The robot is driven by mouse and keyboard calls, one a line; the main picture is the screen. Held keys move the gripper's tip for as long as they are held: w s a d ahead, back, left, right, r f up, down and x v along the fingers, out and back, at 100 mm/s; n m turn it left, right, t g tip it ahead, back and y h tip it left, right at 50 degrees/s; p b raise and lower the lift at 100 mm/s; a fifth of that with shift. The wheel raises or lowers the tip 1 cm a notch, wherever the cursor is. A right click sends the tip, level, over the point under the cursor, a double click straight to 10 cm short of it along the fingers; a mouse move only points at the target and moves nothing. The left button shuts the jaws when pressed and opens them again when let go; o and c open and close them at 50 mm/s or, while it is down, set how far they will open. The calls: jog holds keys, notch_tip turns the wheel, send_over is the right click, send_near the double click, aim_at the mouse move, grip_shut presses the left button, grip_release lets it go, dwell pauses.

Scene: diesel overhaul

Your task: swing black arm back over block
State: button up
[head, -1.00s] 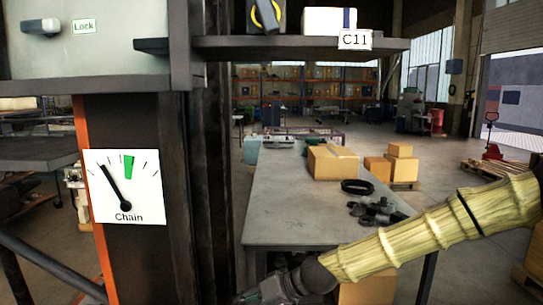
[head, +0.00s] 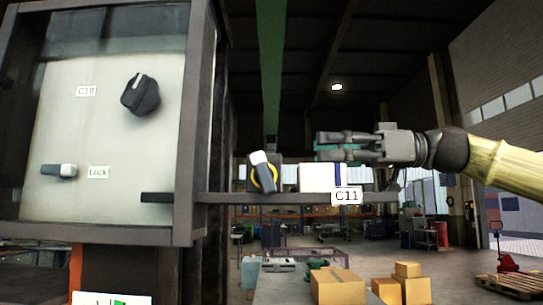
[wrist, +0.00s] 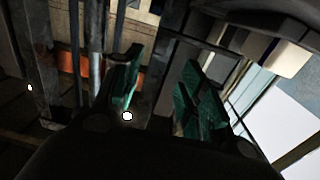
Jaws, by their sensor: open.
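My gripper (head: 320,147) is open and empty, pointing left above the shelf marked C11 (head: 270,197). Below its fingertips, a white block with a blue stripe (head: 314,178) sits on that shelf. Left of the block stands a dark switch with a yellow ring and a grey-white handle (head: 262,172).
Cardboard boxes (head: 338,287) stand lower down behind.

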jog(key=a+p, duration=0.1)
jog(key=a, duration=0.2)
jog(key=a+p, duration=0.1)
jog(key=a, duration=0.3)
jog(key=a+p, duration=0.2)
jog(key=a, duration=0.1)
jog(key=shift+w+a, duration=0.25)
jog(key=shift+a, duration=0.15)
grip_shut()
